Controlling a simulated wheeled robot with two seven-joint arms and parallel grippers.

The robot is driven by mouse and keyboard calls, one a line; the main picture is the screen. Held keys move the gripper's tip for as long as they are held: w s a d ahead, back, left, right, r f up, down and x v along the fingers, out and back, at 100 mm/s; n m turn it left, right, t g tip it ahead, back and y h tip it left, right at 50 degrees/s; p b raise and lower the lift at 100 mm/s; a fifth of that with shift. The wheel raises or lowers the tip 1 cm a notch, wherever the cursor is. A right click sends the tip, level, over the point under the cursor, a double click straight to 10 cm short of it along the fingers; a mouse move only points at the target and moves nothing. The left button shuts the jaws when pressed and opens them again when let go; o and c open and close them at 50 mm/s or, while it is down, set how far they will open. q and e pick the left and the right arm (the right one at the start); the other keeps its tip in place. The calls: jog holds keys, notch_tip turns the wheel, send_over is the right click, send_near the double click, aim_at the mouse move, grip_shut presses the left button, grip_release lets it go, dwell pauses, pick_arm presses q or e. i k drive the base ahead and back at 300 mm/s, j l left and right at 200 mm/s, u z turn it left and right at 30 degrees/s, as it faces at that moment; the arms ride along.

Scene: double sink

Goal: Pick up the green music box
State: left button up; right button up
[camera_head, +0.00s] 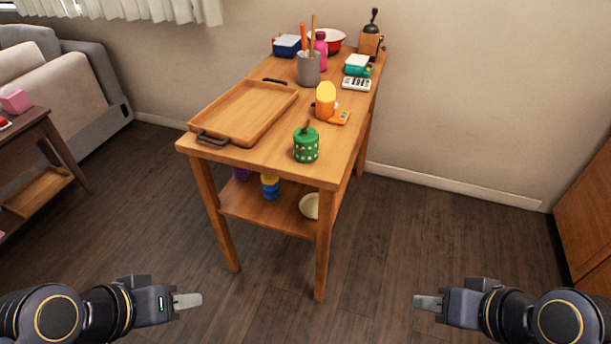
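The green music box (306,146) is a small round green box with light dots and a brown knob on top. It stands upright near the front right corner of the wooden table (258,164). My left gripper (188,301) is low at the left, in front of the table and well apart from the box. My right gripper (427,302) is low at the right, also apart from the table. Both are seen from the side, so whether their fingers are open or shut cannot be told. Nothing shows held in either.
A wooden tray (245,113) with dark handles lies left of the box. A grey utensil holder (308,69) stands farther back. Floor (390,260) is clear to the right.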

aim_at(309, 143)
jog(key=k+u, duration=0.15)
jog(key=u, duration=0.25)
jog(key=k+u, duration=0.15)
jog(key=u, duration=0.2)
jog(key=k+j+u, duration=0.1)
jog(key=u, duration=0.3)
jog(key=k+j+u, duration=0.1)
jog(key=u, duration=0.3)
jog(key=l+u, duration=0.9)
jog(key=k+l+u, duration=0.1)
jog(key=l+u, duration=0.35)
jog(key=l, duration=0.15)
jog(key=k+l, duration=0.1)
jog(key=l, duration=0.35)
jog(key=k+l, duration=0.15)
jog(key=l, duration=0.25)
jog(key=k+l, duration=0.1)
jog(key=l, duration=0.35)
jog(key=k+l, duration=0.15)
jog(key=l, duration=0.3)
jog(key=k+l, duration=0.1)
jog(key=l, duration=0.3)
jog(key=k+l, duration=0.1)
jog(key=l, duration=0.35)
